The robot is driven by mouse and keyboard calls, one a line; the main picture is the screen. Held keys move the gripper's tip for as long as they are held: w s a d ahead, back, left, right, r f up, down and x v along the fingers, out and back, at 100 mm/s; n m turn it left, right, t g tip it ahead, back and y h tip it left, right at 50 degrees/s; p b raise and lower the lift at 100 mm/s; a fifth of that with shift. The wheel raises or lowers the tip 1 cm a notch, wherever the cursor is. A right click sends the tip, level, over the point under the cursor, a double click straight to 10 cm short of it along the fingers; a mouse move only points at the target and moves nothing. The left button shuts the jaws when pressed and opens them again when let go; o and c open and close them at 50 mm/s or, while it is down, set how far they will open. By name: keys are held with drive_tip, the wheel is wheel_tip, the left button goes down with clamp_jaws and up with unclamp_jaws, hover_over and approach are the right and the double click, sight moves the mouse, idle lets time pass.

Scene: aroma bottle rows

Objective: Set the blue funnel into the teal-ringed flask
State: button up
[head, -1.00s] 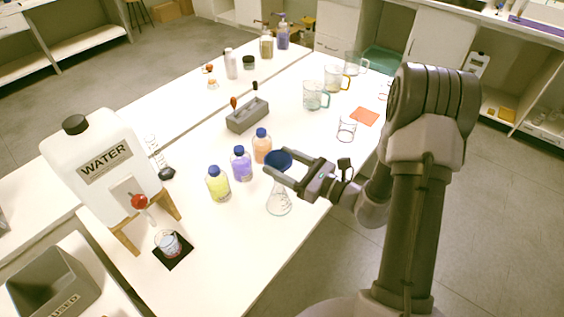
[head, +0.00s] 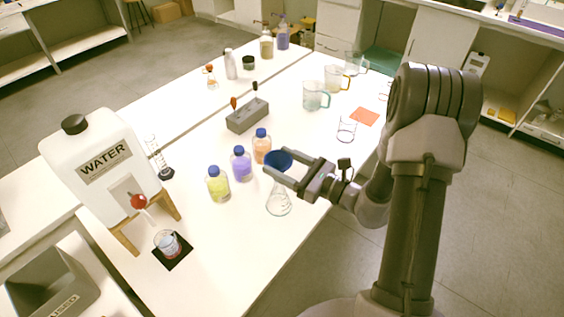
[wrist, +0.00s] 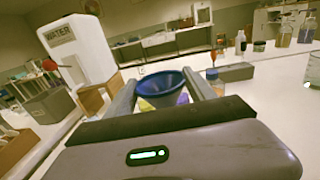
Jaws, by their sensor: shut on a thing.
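The blue funnel (head: 279,160) is held between the two fingers of my gripper (head: 281,164), with its wide mouth facing up. In the wrist view the funnel (wrist: 162,82) sits between the finger ends of my gripper (wrist: 161,86). A clear conical flask (head: 279,203) stands upright on the white table, below the funnel in the head view. Its neck is partly hidden by my gripper, and I cannot make out a teal ring. I cannot tell whether the funnel's stem is inside the neck or above it.
Yellow (head: 218,184), purple (head: 241,164) and orange (head: 262,147) bottles stand left of the flask. A water container (head: 95,160) stands on a wooden stand further left. The table front is clear.

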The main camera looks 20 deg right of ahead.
drive_tip(key=shift+f+b, duration=1.4)
drive_tip(key=shift+f, duration=0.1)
drive_tip(key=o, duration=1.4)
drive_tip(key=p+v, duration=0.4)
drive_tip(key=v, duration=1.3)
drive_tip(key=shift+d, duration=0.2)
drive_tip(key=shift+s, duration=0.15)
